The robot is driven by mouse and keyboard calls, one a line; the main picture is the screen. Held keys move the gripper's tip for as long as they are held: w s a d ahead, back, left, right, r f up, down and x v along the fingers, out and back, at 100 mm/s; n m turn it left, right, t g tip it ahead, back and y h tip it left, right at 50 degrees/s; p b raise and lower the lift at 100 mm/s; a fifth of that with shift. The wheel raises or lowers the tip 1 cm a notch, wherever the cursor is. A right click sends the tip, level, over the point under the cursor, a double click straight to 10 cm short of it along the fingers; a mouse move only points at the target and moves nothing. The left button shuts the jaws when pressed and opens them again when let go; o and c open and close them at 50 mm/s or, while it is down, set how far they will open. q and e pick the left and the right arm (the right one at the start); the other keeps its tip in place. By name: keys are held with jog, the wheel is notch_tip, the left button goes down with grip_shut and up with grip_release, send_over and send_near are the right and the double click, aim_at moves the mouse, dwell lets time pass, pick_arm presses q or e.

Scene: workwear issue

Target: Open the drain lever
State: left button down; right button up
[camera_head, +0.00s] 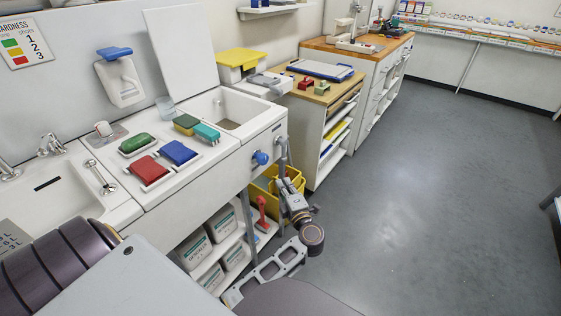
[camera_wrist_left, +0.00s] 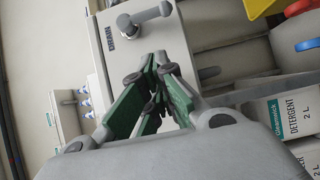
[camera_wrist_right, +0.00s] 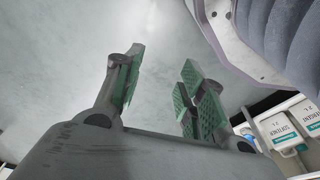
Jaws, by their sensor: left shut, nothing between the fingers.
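In the left wrist view a grey lever (camera_wrist_left: 145,17), with a round hub and a short bar, sits on the white end face of the sink unit (camera_wrist_left: 110,75), beside a small dark label. I take it to be the drain lever; I cannot make it out in the head view. My left gripper (camera_wrist_left: 150,72) is shut and empty, its fingertips close to that face and just below the lever in the picture. In the head view the left gripper (camera_head: 286,180) is at the unit's right corner. My right gripper (camera_wrist_right: 165,72) is open and empty, with grey floor beyond.
A blue knob (camera_head: 261,157) projects from the sink unit's front. Under it are a yellow bin (camera_head: 264,184), a red-handled object (camera_head: 261,212) and white detergent containers (camera_head: 194,250). A wooden-topped cabinet (camera_head: 318,95) stands beyond. The floor (camera_head: 430,190) at right is clear.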

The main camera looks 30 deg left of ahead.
aim_at(283, 150)
pick_arm(q)
jog(key=shift+w+a, duration=0.1)
jog(key=shift+w+d+b+x, duration=0.3)
jog(key=shift+w+b+x, duration=0.1)
jog(key=shift+x, duration=1.7)
jog(key=shift+w+d+b+x, duration=0.3)
jog(key=shift+w+b+x, duration=0.1)
jog(key=shift+x, duration=1.7)
jog(key=shift+w+d+b+x, duration=0.3)
jog(key=shift+w+b+x, duration=0.1)
jog(key=shift+x, duration=1.7)
pick_arm(e)
notch_tip(283, 150, up, 7)
jog(key=a, duration=0.1)
jog(key=shift+a, duration=0.3)
jog(key=shift+w, duration=0.2)
pick_arm(q)
jog(key=shift+f, duration=0.1)
jog(key=shift+b, duration=0.55)
pick_arm(e)
jog(key=shift+w+a+r, duration=0.15)
jog(key=shift+w+r, duration=0.15)
jog(key=shift+r, duration=0.45)
